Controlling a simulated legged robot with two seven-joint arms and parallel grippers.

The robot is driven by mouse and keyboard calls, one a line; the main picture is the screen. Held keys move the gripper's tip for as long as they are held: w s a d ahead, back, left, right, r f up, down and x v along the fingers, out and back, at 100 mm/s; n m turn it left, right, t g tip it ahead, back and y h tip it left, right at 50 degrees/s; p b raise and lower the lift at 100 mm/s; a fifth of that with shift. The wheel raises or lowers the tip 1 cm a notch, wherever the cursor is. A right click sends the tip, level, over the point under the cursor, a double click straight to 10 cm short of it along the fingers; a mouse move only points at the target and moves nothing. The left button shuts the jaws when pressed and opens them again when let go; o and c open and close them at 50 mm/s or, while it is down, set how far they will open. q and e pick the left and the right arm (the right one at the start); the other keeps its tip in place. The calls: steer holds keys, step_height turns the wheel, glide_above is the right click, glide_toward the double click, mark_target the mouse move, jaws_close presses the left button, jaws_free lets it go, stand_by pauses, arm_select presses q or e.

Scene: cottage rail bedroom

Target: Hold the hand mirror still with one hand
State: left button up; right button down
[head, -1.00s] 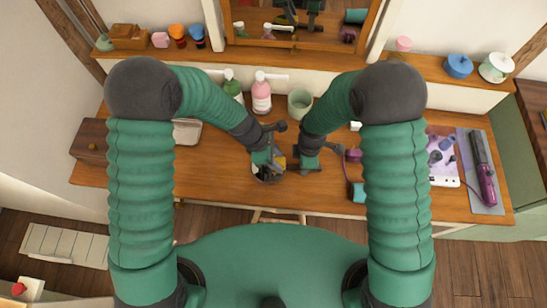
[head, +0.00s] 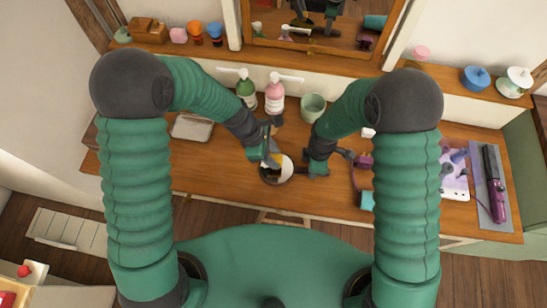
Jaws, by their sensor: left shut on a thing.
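The hand mirror (head: 286,172) shows as a small round disc with a dark rim and a bright face, low over the front middle of the desk. My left gripper (head: 265,150) is at its upper left edge and is shut on it. The gripper covers part of the mirror, and its handle cannot be made out. My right gripper (head: 318,168) is just right of the mirror, apart from it. Its fingertips are too small and dark to tell whether they are open.
On the wooden desk (head: 215,178) are a tray (head: 192,127), a green bottle (head: 246,92), a pink bottle (head: 274,97) and a green cup (head: 313,107). A purple item (head: 364,160) lies right of my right gripper. A purple styling tool (head: 494,180) lies on a grey mat at the right.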

arm_select(q)
steer(key=shift+r, duration=1.5)
steer(key=shift+r, duration=1.55)
arm_select(e)
steer(key=c, duration=1.1)
jaws_free()
